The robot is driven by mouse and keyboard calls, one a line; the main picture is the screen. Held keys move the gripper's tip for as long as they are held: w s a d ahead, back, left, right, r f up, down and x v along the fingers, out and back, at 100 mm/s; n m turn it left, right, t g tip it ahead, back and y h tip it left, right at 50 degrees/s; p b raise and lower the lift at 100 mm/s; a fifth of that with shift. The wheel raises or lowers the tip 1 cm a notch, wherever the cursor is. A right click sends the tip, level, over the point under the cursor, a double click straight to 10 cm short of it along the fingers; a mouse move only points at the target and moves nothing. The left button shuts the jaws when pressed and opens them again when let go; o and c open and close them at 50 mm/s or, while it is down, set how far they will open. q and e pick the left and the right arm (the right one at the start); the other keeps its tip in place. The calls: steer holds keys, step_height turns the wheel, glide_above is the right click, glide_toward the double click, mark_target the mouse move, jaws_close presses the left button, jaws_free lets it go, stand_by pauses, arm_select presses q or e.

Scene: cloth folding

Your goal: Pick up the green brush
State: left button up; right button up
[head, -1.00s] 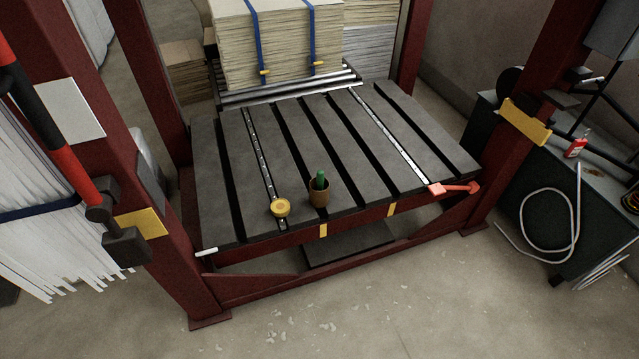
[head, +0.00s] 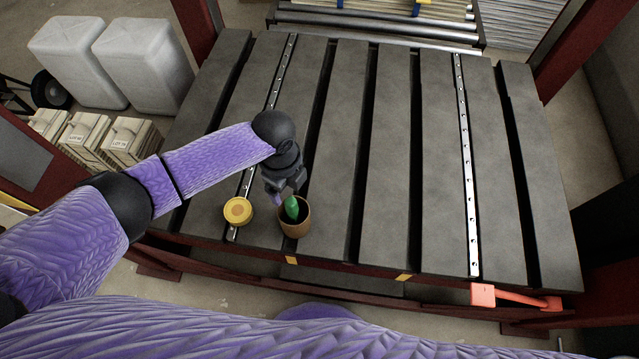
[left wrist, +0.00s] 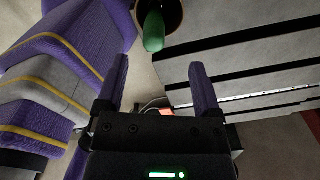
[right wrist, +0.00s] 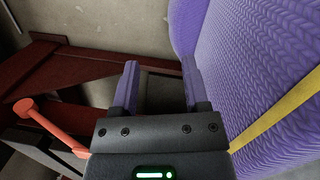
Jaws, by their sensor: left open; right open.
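The green brush (head: 291,207) stands in a brown cup (head: 304,226) near the front edge of the slatted table. Only its rounded green upper part shows; the rest is hidden in the cup. My left gripper (head: 284,194) is just behind and above the cup, close to the brush, with nothing held. In the left wrist view the brush (left wrist: 153,32) is at the top, beyond the tips of the open fingers (left wrist: 160,68). My right gripper (right wrist: 155,72) is open and empty in the right wrist view, low beside my body and away from the brush.
A round yellow tape-like disc (head: 238,211) lies just left of the cup. A red lever (head: 515,297) sticks out at the table's front right corner. The dark slatted table (head: 385,150) is clear to the right of the cup. White containers (head: 142,62) stand beyond its left side.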

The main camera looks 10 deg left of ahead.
mark_target(292, 208)
arm_select(q)
steer(key=shift+w+d+f+b, duration=0.2)
steer(key=shift+f+b, duration=0.25)
steer(key=shift+f, duration=0.15)
steer(key=f+b, duration=0.2)
steer(key=f, duration=0.1)
steer(key=s+f+b, duration=0.1)
steer(key=f, duration=0.2)
steer(key=f+b, duration=0.2)
steer(key=f, duration=0.1)
steer(key=shift+s+b, duration=0.2)
steer(key=shift+b, duration=0.1)
steer(key=shift+r, duration=0.25)
jaws_close()
arm_select(e)
step_height(292, 208, down, 6)
steer(key=s, duration=0.1)
steer(key=shift+s+d+g, duration=0.2)
steer(key=shift+s+g, duration=0.05)
steer(key=shift+g, duration=0.15)
